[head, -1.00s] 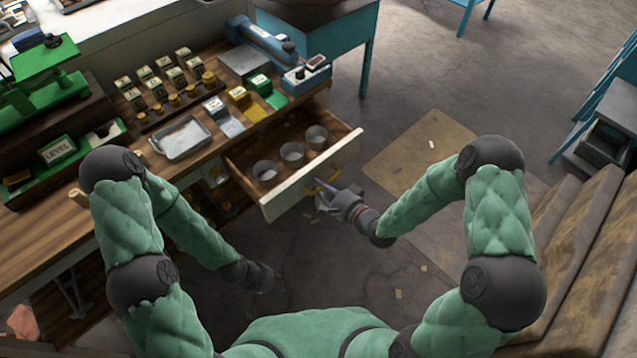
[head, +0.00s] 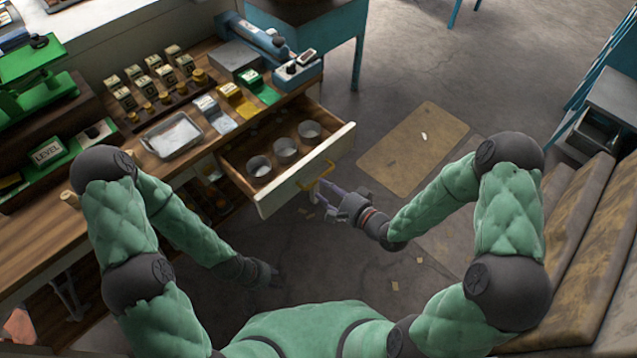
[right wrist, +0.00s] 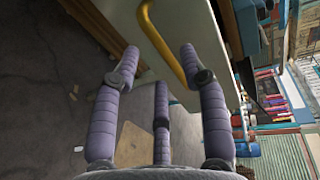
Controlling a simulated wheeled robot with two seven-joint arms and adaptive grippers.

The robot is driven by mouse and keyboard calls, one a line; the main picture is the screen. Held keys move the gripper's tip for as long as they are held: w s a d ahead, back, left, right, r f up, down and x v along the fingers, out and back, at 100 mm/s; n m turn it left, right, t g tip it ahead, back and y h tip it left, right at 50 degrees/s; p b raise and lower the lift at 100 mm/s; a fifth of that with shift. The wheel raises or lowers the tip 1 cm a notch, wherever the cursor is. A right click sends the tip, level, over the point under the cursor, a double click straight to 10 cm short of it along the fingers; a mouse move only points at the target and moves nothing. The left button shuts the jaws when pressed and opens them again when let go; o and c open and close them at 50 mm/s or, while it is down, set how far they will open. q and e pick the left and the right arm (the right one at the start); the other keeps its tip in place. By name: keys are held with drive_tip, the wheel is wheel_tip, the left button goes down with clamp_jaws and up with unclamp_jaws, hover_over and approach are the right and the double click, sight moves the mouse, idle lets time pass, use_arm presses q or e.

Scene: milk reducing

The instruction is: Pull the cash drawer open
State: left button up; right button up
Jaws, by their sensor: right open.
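The cash drawer (head: 238,188) is pulled out from the wooden counter (head: 40,230), with its inside in view. Its pale front (head: 284,194) carries a yellow handle (head: 326,168). In the right wrist view the handle (right wrist: 158,38) runs beyond and between the spread fingers. My right gripper (head: 324,190) is open and empty, just in front of the handle; in the wrist view its fingers (right wrist: 160,68) hold nothing. Exact contact with the handle cannot be told. My left gripper (head: 270,277) hangs low beside the counter, dark and small, and its finger state is unclear.
Three metal cups (head: 285,150) stand in the drawer. A metal tray (head: 172,135) and several small boxes stand on the counter. A blue table (head: 340,45) is behind. The floor right of the drawer is open, with a flat brown sheet (head: 415,150).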

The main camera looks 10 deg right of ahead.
drive_tip(key=v, duration=0.7)
idle(0.5)
drive_tip(key=s+a+f+n+g+h, duration=0.1)
drive_tip(key=s+f+n+g+h, duration=0.2)
drive_tip(key=f, duration=0.5)
drive_tip(key=s+a+f+n+g+h, duration=0.1)
drive_tip(key=s+f+n+g+h, duration=0.15)
drive_tip(key=f+g, duration=0.45)
drive_tip(key=s+a+f+n+g, duration=0.2)
drive_tip(key=s+f+n, duration=0.1)
drive_tip(key=s+f, duration=0.2)
drive_tip(key=shift+s+a, duration=0.15)
drive_tip(key=shift+s, duration=0.85)
drive_tip(key=shift+f, duration=0.1)
drive_tip(key=shift+c, duration=0.5)
